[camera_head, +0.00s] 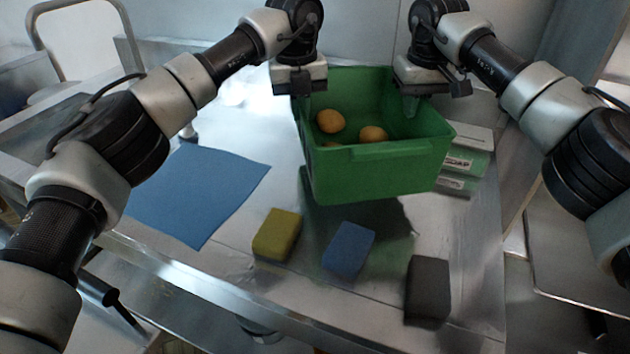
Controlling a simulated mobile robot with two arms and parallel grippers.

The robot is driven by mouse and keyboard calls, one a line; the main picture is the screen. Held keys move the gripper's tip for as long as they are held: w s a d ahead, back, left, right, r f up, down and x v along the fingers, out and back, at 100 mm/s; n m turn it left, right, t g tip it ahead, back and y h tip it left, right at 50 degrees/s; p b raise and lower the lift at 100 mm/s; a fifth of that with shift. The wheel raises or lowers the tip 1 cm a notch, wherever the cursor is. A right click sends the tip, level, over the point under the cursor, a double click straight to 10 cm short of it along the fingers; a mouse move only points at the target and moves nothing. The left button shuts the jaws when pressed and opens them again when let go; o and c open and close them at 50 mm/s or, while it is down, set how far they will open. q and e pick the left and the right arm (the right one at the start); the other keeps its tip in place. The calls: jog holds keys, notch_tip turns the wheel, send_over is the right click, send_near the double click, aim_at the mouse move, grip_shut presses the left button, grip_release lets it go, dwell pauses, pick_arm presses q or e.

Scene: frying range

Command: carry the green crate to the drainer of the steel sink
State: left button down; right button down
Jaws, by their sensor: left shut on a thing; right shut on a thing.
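The green crate (385,172) is in the middle of the head view, held above the steel table with its shadow below it. Several round orange-yellow things (331,121) lie inside it. My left gripper (305,100) is shut on the crate's left wall near the back. My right gripper (410,102) is shut on the crate's right wall near the back. The crate hides part of the table behind it. I cannot make out a steel sink or its drainer for certain.
On the steel table (225,255) lie a blue cloth (197,192), a yellow sponge (277,235), a blue sponge (349,250) and a dark block (428,290). Labelled green-and-white boxes (468,160) stand right of the crate. The table's front edge is close.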

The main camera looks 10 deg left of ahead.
aim_at(302, 135)
pick_arm(q)
jog(key=shift+w+d+f, duration=0.1)
jog(key=shift+f, duration=0.45)
pick_arm(e)
jog(key=shift+w+f, duration=0.1)
jog(key=shift+f, duration=0.55)
pick_arm(q)
jog(key=shift+d, duration=0.1)
pick_arm(e)
jog(key=shift+w+d, duration=0.1)
pick_arm(q)
jog(key=shift+r, duration=0.1)
pick_arm(e)
jog(key=shift+r, duration=0.1)
